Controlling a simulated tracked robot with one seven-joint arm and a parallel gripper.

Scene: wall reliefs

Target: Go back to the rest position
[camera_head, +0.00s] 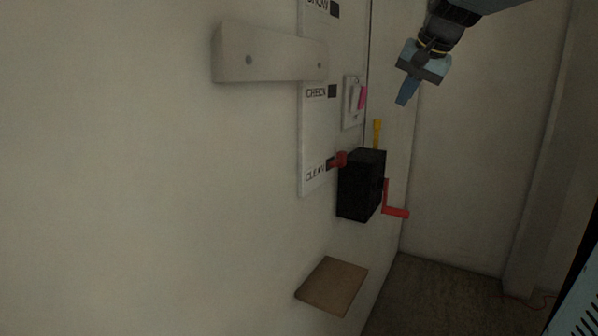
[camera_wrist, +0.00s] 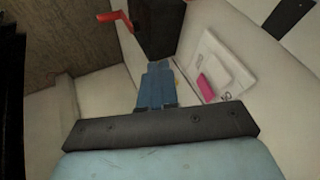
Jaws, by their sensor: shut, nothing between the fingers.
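My gripper (camera_head: 404,97) hangs at the upper right in the head view, its blue fingers pointing down and slightly left. It is shut and empty, in free air in front of the wall. In the wrist view my gripper (camera_wrist: 157,68) shows its blue fingers together, pointing toward the black box (camera_wrist: 160,25). In the head view the black box (camera_head: 360,185) is on the wall below my gripper, apart from it.
The black box has a red crank (camera_head: 396,211), a red knob (camera_head: 340,159) and a yellow lever (camera_head: 377,132). A switch plate with a pink part (camera_head: 362,97) is above it. A white block (camera_head: 265,53) and a brown shelf (camera_head: 333,285) are on the wall. Right of my gripper is open.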

